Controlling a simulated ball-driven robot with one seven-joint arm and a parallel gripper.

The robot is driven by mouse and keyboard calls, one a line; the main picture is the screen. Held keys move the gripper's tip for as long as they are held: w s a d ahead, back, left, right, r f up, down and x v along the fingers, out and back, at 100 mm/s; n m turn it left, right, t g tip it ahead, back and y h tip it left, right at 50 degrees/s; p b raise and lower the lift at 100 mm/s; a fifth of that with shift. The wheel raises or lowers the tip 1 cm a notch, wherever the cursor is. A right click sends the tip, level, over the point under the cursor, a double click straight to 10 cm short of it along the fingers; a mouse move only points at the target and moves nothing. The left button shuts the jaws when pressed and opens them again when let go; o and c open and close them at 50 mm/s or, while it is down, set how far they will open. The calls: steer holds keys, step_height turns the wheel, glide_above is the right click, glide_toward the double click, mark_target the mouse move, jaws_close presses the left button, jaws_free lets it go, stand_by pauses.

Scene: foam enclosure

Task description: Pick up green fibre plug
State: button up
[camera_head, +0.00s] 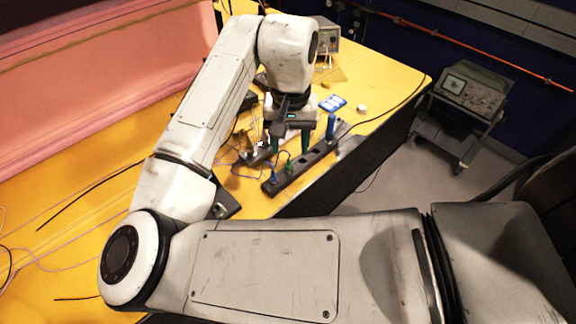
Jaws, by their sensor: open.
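A small green plug (289,165), which looks like the green fibre plug, stands in a long dark socket strip (312,161) on the yellow table. My gripper (290,148) points down just above the strip, with its two fingers apart and nothing seen between them. The green plug shows below and between the fingertips; I cannot tell the exact height gap. A blue plug (273,177) sits at the strip's near left end. A taller blue piece (330,126) stands at its far right end.
Thin cables cross the yellow table (395,80) around the strip. A blue-and-white card (332,103) and a small white round item (362,108) lie behind it. A grey instrument (326,40) stands at the back. An instrument cart (465,105) stands on the floor right.

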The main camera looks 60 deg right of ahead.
mark_target(289, 159)
steer(key=shift+w+a+f+p, duration=0.1)
steer(key=shift+f+p, duration=0.25)
steer(key=shift+f, duration=2.7)
jaws_close()
